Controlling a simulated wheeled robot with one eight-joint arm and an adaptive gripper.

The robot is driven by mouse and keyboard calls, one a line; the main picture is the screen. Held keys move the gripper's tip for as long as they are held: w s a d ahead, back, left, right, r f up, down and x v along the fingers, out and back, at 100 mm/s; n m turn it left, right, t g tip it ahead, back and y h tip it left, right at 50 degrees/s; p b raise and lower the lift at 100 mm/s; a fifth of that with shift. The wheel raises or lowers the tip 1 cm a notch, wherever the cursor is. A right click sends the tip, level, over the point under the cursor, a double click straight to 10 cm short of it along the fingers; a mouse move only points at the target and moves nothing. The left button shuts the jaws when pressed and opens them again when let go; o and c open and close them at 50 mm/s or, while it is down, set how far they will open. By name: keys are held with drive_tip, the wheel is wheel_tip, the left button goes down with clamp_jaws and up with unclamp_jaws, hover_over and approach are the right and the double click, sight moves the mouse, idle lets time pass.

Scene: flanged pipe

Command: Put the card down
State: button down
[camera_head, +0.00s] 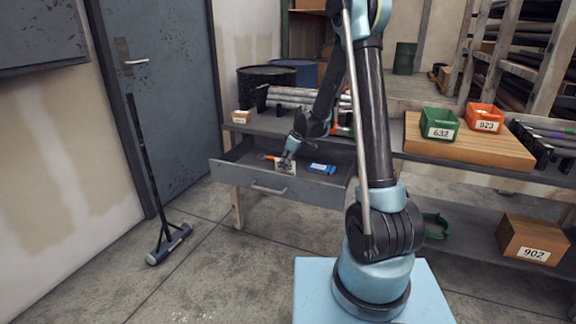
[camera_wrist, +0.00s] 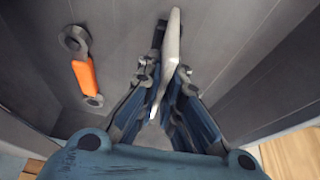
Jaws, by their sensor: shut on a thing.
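The white card (camera_head: 286,168), with dark marks on its face, is in the open drawer (camera_head: 272,188) under the bench. My gripper (camera_head: 288,158) reaches down into the drawer from above and is shut on the card. In the wrist view the card (camera_wrist: 173,38) shows nearly edge-on, as a pale strip standing out between my fingertips (camera_wrist: 166,78). Whether its lower edge touches the drawer floor I cannot tell.
An orange-handled wrench (camera_wrist: 83,76) lies on the drawer floor left of the card. A blue packet (camera_head: 322,169) lies in the drawer to the right. The drawer walls are close around my gripper. Pipes (camera_head: 290,98) lie on the bench above.

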drive_tip(key=c, duration=1.8)
unclamp_jaws()
drive_tip(key=shift+r, duration=0.1)
drive_tip(key=v, duration=1.2)
drive_tip(key=shift+s, duration=0.1)
drive_tip(key=s+d+r+m+h, duration=0.1)
drive_tip(key=s+d+r+m, duration=0.2)
drive_tip(key=s+d, duration=0.45)
drive_tip(key=s+d+r+m+h, duration=0.1)
drive_tip(key=s+d+r+m, duration=0.2)
drive_tip(key=s, duration=0.7)
drive_tip(key=s+d+f+m, duration=0.2)
drive_tip(key=s+d, duration=0.1)
drive_tip(key=s, duration=0.4)
drive_tip(key=s+d+f+m+h, duration=0.1)
drive_tip(key=s+d+f+m, duration=0.2)
drive_tip(key=s, duration=0.3)
drive_tip(key=s+d+f+m+h, duration=0.1)
drive_tip(key=s+d+f+m, duration=0.1)
drive_tip(key=s, duration=0.5)
drive_tip(key=shift+s+d+f+m+t, duration=0.15)
drive_tip(key=shift+s+d+f+m, duration=0.1)
drive_tip(key=shift+d, duration=0.45)
drive_tip(key=shift+s+d+f+m+t, duration=0.15)
drive_tip(key=shift+d+f, duration=0.15)
drive_tip(key=shift+d, duration=0.35)
